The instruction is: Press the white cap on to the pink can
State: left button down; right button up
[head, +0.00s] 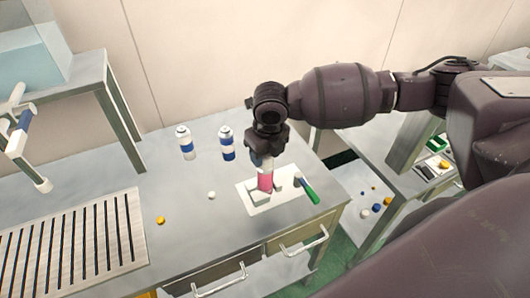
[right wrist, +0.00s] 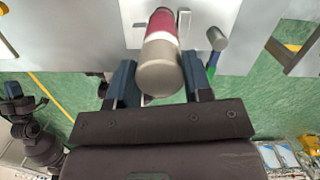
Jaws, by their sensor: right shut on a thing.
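The pink can (head: 265,182) stands upright on a white plate (head: 294,198) on the bench. It also shows in the right wrist view (right wrist: 160,24). A pale, round-ended white cap (right wrist: 160,68) is in line with the can and appears to meet its pink body. I cannot tell whether it is fully seated. My right gripper (head: 263,154) points down over the can. In the right wrist view its two blue fingers (right wrist: 159,84) are on both sides of the cap, shut on it.
Two white-and-blue cans (head: 186,143) (head: 227,143) stand behind the plate. A small white piece (head: 211,195) and a yellow piece (head: 160,220) lie on the bench. A slatted rack (head: 70,245) is at the left.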

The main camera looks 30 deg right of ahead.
jog(key=shift+p, duration=0.5)
dwell(0.8)
jog(key=o, duration=1.4)
jog(key=shift+r, duration=0.15)
jog(key=shift+r, duration=3.35)
jog(key=shift+c, duration=0.5)
